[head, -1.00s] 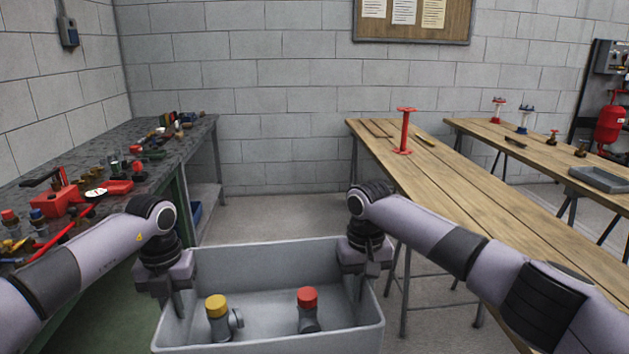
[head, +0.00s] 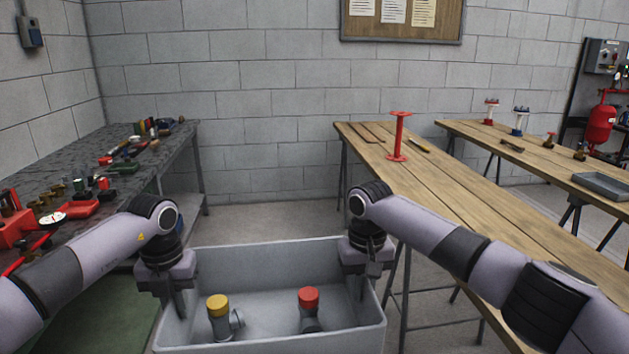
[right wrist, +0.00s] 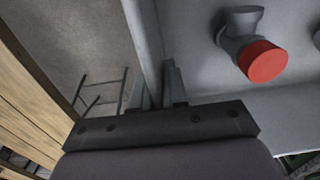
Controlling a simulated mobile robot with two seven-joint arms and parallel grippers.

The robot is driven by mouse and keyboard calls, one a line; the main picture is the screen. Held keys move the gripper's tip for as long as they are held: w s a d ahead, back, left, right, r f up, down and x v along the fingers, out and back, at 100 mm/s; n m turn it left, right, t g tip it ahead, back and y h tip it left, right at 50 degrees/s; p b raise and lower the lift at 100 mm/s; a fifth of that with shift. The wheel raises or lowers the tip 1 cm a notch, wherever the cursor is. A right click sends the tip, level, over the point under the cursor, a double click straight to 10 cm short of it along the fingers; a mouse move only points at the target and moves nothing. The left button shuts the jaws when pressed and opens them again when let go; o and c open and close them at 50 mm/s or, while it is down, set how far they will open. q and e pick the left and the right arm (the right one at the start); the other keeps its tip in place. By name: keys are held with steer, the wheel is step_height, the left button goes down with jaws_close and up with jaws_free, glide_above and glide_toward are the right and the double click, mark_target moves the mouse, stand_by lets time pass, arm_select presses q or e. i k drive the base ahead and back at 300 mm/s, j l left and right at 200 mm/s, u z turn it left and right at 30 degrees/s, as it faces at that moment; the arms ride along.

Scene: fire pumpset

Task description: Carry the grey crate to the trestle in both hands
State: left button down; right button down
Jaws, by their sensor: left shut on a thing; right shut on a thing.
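The grey crate (head: 265,250) is held level in front of me in the head view. Inside it stand a grey fitting with a yellow cap (head: 218,318) and one with a red cap (head: 309,312). My left gripper (head: 178,300) is shut on the crate's left wall. My right gripper (head: 362,285) is shut on its right wall. In the right wrist view the right gripper (right wrist: 168,85) straddles the crate wall (right wrist: 143,40), with the red cap (right wrist: 263,61) beyond. A wooden trestle (head: 450,195) stands ahead to the right.
A red flanged spool (head: 398,137) stands on the near trestle. A second wooden trestle (head: 545,150) behind it bears a grey tray (head: 603,186) and several fittings. A dark workbench (head: 115,165) with many parts is at the left. Bare floor (head: 270,218) lies ahead.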

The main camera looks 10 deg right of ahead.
mark_target(444, 197)
steer(key=i, duration=2.05)
steer(key=i+z, duration=0.25)
steer(key=i, duration=0.2)
steer(key=i+l+z, duration=0.1)
steer(key=i+z, duration=0.6)
steer(key=i+j+z, duration=0.15)
steer(key=i+z, duration=0.2)
steer(key=i, duration=0.15)
